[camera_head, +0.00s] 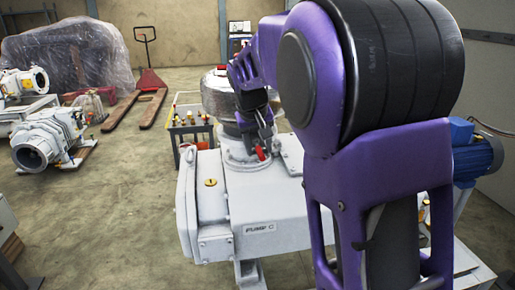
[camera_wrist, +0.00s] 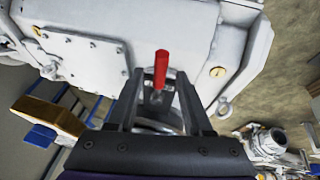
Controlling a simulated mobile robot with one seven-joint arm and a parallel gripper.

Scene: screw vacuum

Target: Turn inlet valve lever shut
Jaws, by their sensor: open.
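The inlet valve lever has a red handle (camera_head: 260,153) and sits on top of the white pump labelled "PUMP C" (camera_head: 245,207), by its round inlet flange. In the wrist view the red handle (camera_wrist: 161,68) points up in the picture, with a metal stem below it. My gripper (camera_head: 264,138) is over the inlet, close to the lever. In the wrist view my gripper (camera_wrist: 157,78) is open, with one finger on each side of the lever. Gaps show on both sides, so neither finger visibly touches it. Part of the valve is hidden behind the gripper.
A silver wrapped cylinder (camera_head: 216,95) stands behind the inlet. A small cart (camera_head: 190,125) with fittings is behind the pump. A blue motor (camera_head: 476,153) is at right. Another white pump (camera_head: 45,143) and a red pallet jack (camera_head: 148,82) are at left. Open floor lies at left front.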

